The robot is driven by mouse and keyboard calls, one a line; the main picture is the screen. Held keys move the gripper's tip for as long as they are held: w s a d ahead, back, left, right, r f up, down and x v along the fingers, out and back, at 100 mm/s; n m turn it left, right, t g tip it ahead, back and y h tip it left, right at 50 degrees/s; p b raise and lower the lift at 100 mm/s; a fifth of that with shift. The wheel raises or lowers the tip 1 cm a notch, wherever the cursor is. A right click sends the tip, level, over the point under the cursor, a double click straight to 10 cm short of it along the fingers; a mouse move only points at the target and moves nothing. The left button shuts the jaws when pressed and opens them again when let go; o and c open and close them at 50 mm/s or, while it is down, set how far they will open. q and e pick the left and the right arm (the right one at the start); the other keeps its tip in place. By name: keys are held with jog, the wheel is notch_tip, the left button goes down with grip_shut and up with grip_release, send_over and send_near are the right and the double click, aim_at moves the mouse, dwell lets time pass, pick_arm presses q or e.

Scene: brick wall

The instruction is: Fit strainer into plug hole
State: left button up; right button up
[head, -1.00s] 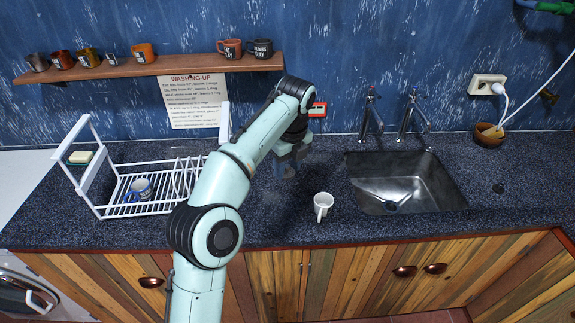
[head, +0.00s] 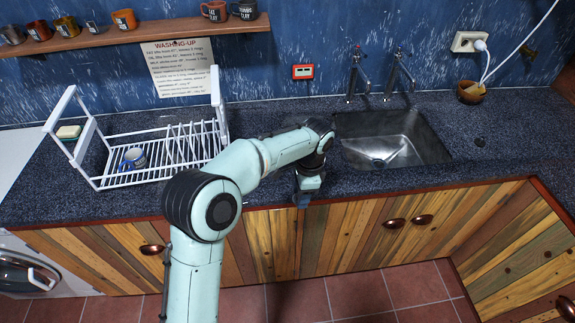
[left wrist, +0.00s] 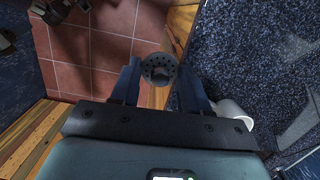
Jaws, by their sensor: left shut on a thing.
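In the left wrist view, a small grey round strainer (left wrist: 159,69) with holes is held between the fingers of my left gripper (left wrist: 160,88). Beneath it in that view are the floor and the counter's front edge. In the head view my left gripper (head: 303,198) points down at the counter's front edge, left of the sink (head: 415,150), and the strainer cannot be made out. The dark plug hole (head: 378,162) shows in the sink's bottom, to the right of the gripper. My right gripper is not in view.
A white mug (left wrist: 235,112) stands close to the gripper in the left wrist view. The head view shows a white dish rack (head: 103,184) at left, two taps (head: 354,80) behind the sink and a brown bowl (head: 470,93) at back right. Counter right of the sink is mostly clear.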

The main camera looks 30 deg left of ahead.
pick_arm(q)
jog(key=s+d+f+n+h, duration=0.1)
jog(key=d+f+n, duration=0.7)
jog(key=f, duration=0.4)
jog(key=shift+n+g, duration=0.3)
jog(key=shift+n, duration=0.3)
jog(key=shift+a, duration=0.1)
